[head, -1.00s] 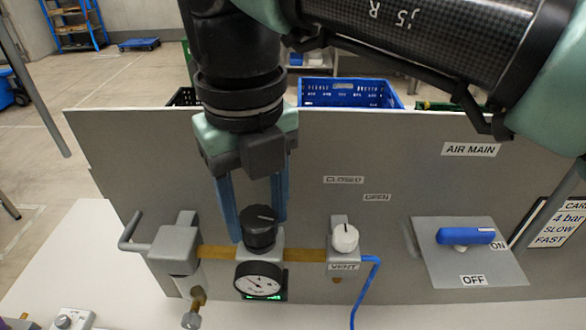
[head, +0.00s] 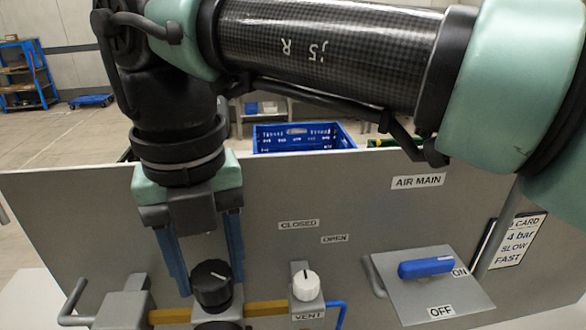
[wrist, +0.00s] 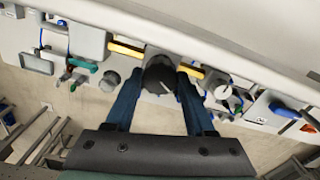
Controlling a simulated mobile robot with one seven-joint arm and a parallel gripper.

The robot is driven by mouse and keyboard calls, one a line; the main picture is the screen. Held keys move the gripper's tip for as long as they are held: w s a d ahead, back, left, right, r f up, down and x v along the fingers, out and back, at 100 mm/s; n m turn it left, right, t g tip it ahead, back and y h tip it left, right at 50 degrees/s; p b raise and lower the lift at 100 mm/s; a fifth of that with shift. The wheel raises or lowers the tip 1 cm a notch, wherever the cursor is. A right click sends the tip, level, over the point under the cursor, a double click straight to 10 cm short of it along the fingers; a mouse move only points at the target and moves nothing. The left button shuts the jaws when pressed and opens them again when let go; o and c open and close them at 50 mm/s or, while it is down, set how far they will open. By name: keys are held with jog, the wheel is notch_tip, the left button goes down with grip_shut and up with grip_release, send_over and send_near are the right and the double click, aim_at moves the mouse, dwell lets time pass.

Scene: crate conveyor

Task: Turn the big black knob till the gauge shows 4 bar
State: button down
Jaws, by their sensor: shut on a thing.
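The big black knob (head: 211,285) stands on the brass pipe line in front of the grey panel. My gripper (head: 211,279) comes down from above and is shut on the knob, one blue finger on each side. The wrist view shows the knob (wrist: 160,76) between the fingertips. The gauge (head: 218,326) below the knob is cut off by the head view's bottom edge; only its dark top shows, so its reading is hidden.
A white vent knob (head: 306,285) stands close to the right. Further right, the blue air main lever (head: 426,267) points at ON. A card (head: 516,241) reading 4 bar, slow, fast hangs at the right. A blue crate (head: 300,139) is behind the panel (head: 80,225).

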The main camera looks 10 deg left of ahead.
aim_at(210, 273)
jog(key=shift+c, duration=1.3)
grip_release()
jog(key=shift+r, duration=0.15)
notch_tip(210, 273, up, 13)
jog(key=p, duration=1)
